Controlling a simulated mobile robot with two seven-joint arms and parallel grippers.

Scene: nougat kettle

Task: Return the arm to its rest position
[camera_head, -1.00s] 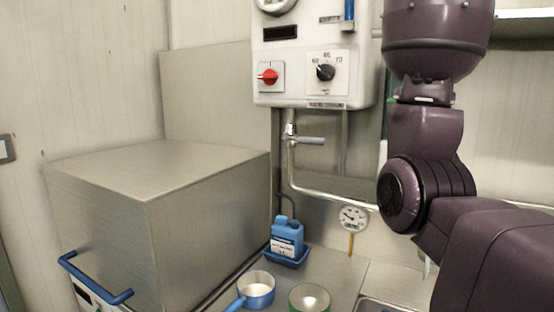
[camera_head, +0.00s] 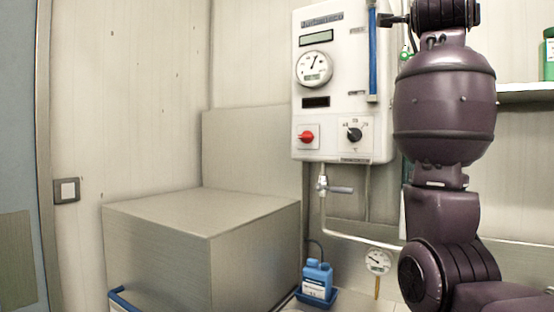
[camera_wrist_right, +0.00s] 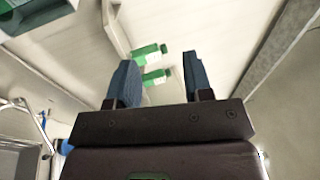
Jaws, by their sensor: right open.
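My right arm (camera_head: 444,115) stands raised at the right of the head view, its links purple and bent at a lower joint. A dark part of it at the top lies close to the control box in the picture. My right gripper (camera_wrist_right: 158,82) shows in the right wrist view with two blue fingers apart and nothing between them held. Green and white bottles (camera_wrist_right: 150,53) show beyond the fingers, at a distance. My left gripper is not in view.
The white control box (camera_head: 342,80) with gauge and knobs hangs on the wall. Below are a pipe with a valve (camera_head: 322,186), a dial thermometer (camera_head: 378,261) and a blue canister (camera_head: 317,280). A large metal box (camera_head: 200,240) stands left. A shelf (camera_head: 524,92) with a green container (camera_head: 548,55) is at right.

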